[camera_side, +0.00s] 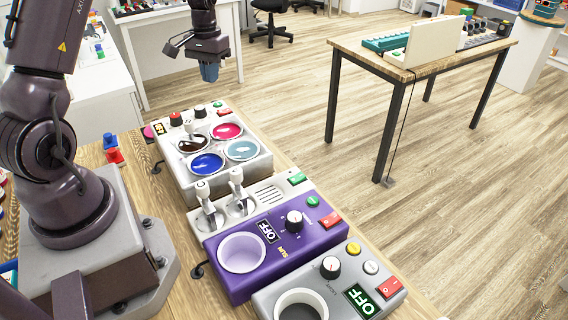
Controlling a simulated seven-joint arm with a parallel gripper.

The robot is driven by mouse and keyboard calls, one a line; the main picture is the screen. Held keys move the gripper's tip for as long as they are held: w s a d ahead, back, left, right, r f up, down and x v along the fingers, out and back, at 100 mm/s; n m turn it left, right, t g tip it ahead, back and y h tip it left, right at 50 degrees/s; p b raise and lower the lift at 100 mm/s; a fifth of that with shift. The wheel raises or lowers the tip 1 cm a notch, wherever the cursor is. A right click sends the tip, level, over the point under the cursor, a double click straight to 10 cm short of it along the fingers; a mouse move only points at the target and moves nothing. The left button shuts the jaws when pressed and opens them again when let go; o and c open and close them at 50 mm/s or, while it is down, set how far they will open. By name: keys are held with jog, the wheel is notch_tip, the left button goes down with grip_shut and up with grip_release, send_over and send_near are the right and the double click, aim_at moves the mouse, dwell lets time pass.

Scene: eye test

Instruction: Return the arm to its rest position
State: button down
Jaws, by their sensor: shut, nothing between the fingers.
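My gripper (209,73) hangs in the air at the upper middle left, pointing down. Its blue fingertips are together and nothing shows between them. It is above and behind the grey paint unit as seen here, apart from everything on the workbench. My arm comes down from the top edge to it, and my dark arm links and base fill the left side. No marker of a rest position shows.
On the wooden bench (90,156) stand a grey unit with several colour wells (188,183), a unit with two levers (282,190), a purple unit reading OFF (320,245) and a grey unit reading OFF (318,275). A wooden table (350,46) stands apart across open floor.

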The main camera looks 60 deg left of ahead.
jog(key=s+d+r+m+t, duration=0.2)
jog(key=s+d+r, duration=0.2)
jog(key=d, duration=0.5)
jog(key=s+d+r+m+t, duration=0.2)
jog(key=s+d+r, duration=0.3)
jog(key=d+r, duration=0.2)
jog(key=s+d+r+m+t, duration=0.2)
jog(key=s+d+r, duration=0.3)
jog(key=d, duration=0.6)
jog(key=shift+r+m, duration=0.3)
jog(key=shift+r, duration=0.1)
dwell(4.9)
